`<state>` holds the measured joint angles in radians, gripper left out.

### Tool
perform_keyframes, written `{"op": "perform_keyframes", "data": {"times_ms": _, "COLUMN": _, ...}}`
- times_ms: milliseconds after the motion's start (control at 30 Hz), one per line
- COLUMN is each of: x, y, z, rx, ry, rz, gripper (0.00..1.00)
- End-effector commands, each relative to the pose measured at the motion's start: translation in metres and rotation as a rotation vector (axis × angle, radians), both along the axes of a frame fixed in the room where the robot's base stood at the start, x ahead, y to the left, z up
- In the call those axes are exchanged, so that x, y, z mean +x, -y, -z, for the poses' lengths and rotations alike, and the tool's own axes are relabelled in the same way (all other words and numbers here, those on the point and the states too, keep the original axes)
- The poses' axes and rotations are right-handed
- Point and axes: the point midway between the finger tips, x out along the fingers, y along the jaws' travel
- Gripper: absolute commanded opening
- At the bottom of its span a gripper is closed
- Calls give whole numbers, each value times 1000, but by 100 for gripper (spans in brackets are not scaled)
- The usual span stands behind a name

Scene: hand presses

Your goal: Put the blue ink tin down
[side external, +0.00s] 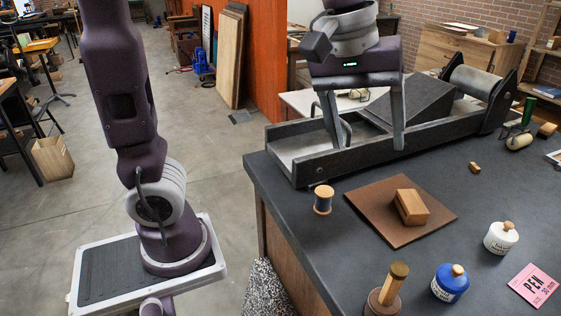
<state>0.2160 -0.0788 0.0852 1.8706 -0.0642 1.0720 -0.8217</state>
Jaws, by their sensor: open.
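The blue ink tin (449,285) stands upright on the dark bench top at the lower right, with a tan knob on top and a pale label on its side. My gripper (368,145) is open, with its two fingers pointing down and well apart. It is at the upper middle of the picture, in front of or over the press bed, far from the blue tin. I see nothing held between the fingers.
A hand press (420,140) fills the back of the bench. A brown board (372,218) bears a wooden block (411,207). Near the tin are a white tin (501,238), a wooden-handled tool (388,290) and a pink card (534,287). A thread spool (323,199) stands left.

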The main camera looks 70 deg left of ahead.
Motion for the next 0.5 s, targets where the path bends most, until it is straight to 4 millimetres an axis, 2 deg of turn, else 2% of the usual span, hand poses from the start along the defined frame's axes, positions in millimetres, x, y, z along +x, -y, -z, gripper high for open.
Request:
{"op": "perform_keyframes", "data": {"times_ms": 33, "x": -37, "y": -16, "z": -4, "rx": 44, "ry": 65, "rz": 119, "gripper": 72}}
{"op": "perform_keyframes", "data": {"times_ms": 100, "x": -80, "y": -32, "z": 5, "rx": 130, "ry": 142, "rz": 295, "gripper": 72}}
{"op": "perform_keyframes", "data": {"times_ms": 200, "x": -123, "y": -46, "z": 25, "rx": 250, "ry": 212, "rz": 486, "gripper": 72}}
{"op": "perform_keyframes", "data": {"times_ms": 333, "x": -149, "y": -52, "z": 44, "rx": 343, "ry": 247, "rz": 616, "gripper": 72}}
{"op": "perform_keyframes", "data": {"times_ms": 500, "x": -153, "y": -53, "z": 48, "rx": 361, "ry": 250, "rz": 645, "gripper": 72}}
